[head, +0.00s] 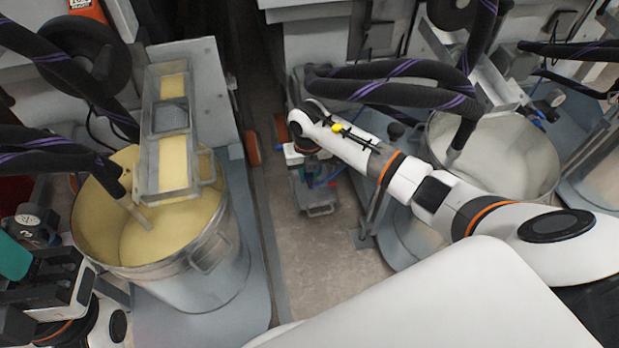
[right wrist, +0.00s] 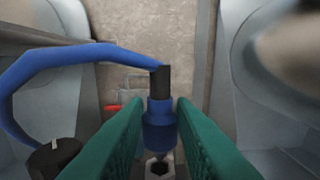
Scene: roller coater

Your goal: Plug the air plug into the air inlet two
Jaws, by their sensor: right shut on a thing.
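The air plug (right wrist: 158,122) is a blue cylinder with a black end, and a blue hose runs from it to the left in the right wrist view. My right gripper (right wrist: 160,128) has its green fingers shut on the plug from both sides. Just below the plug in that view is a pale metal fitting with a dark hole (right wrist: 156,167); I cannot tell whether it is inlet two or whether the plug touches it. In the head view my right gripper (head: 308,157) is over the grey floor unit, mostly hidden by its wrist.
A large metal bucket of yellow fluid (head: 212,240) stands left, with a metal trough (head: 150,125) over it. Another bucket (head: 540,190) with pale fluid stands right. Black hoses (head: 400,70) hang above.

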